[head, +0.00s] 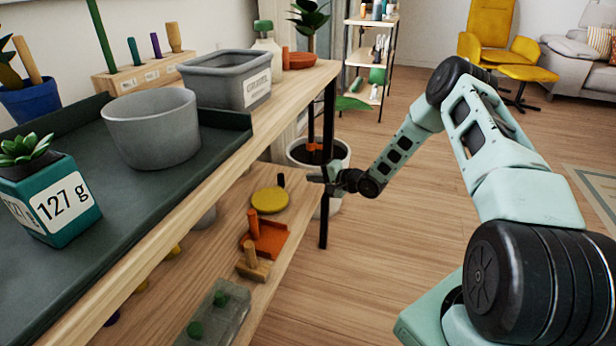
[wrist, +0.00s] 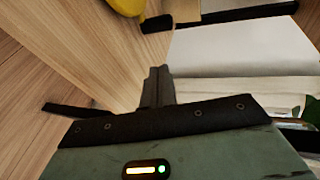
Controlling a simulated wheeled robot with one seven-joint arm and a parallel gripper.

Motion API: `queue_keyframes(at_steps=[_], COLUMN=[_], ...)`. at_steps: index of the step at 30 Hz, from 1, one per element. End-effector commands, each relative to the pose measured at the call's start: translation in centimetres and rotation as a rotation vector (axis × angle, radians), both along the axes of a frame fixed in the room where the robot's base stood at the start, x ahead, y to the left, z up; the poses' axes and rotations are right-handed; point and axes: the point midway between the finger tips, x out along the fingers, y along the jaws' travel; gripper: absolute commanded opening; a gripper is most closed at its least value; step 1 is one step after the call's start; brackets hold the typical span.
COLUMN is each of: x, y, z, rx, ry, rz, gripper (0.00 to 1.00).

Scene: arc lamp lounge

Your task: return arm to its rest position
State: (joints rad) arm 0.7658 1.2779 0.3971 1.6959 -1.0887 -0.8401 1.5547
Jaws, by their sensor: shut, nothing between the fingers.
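My gripper (head: 322,177) is at the end of my pale green arm, beside the far black leg of the shelf unit in the head view. My arm reaches forward over the floor, to the right of the shelf unit. In the wrist view the fingers of my gripper (wrist: 158,85) are together and hold nothing. Pale wood lies behind them. From these views I cannot tell whether the gripper touches the shelf leg.
The shelf unit's black leg (head: 329,160) and wooden lower shelf (head: 190,265) are close by. A potted plant's white pot (head: 338,155) stands just behind the gripper. On the upper shelf are a grey pot (head: 152,128) and a gravel bin (head: 228,80). Open floor (head: 420,260) lies right.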

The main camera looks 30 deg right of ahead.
Motion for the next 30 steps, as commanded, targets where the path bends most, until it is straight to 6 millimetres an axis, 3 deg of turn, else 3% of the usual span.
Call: queue_keyframes(at_steps=[9,15,24,30], x=[-3.4,-4.6,-4.6,-4.1], y=[-3.4,-4.5,-4.4,-2.0], z=[1.8,2.1,2.5,5.4], rx=[0.000,0.000,-0.027,-0.308], ry=[0.000,0.000,0.007,0.092], rz=[-0.002,0.000,0.007,0.070], gripper=[0.00,0.00,0.00,0.00])
